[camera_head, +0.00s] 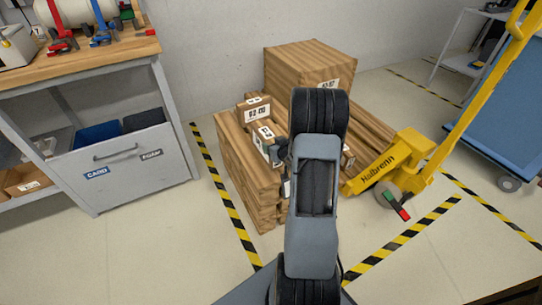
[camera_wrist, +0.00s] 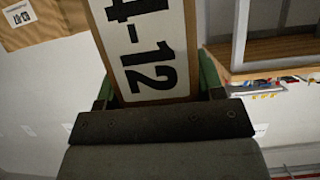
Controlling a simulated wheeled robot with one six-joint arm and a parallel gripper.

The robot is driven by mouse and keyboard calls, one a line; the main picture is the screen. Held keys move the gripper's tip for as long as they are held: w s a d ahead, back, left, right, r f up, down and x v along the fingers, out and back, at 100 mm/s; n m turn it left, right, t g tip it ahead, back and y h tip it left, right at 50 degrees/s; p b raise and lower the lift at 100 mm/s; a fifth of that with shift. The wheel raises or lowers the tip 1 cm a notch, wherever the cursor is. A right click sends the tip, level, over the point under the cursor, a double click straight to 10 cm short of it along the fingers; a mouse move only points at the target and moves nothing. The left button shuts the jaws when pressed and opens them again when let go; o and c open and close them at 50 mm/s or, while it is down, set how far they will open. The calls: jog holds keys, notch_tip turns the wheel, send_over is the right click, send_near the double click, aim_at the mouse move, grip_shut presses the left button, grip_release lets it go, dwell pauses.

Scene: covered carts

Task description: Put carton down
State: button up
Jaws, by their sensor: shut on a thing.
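A brown carton with a white label reading "4-12" (camera_wrist: 150,50) fills the upper middle of the wrist view. My gripper (camera_wrist: 157,86) is shut on it, with a green finger at each side. In the head view my arm hides most of the gripper. A small labelled carton (camera_head: 267,137) shows just left of my arm, above the slatted wooden stack; I cannot tell for sure whether it is the held one or whether it touches the wood. Another small carton (camera_head: 256,109) lies behind it.
A large carton (camera_head: 305,66) stands at the back of the wooden stack (camera_head: 250,175). A yellow pallet truck (camera_head: 400,160) is at the right. A workbench (camera_head: 120,150) stands at the left. Striped tape (camera_head: 225,195) marks the floor, which is clear in front.

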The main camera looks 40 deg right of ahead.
jog(key=shift+w+a+f+b, duration=0.1)
jog(key=shift+w+f+b, duration=0.25)
jog(key=shift+w+f, duration=0.5)
jog(key=shift+f+b, duration=0.75)
jog(key=shift+f, duration=0.75)
jog(key=shift+f, duration=0.2)
jog(key=o, duration=1.4)
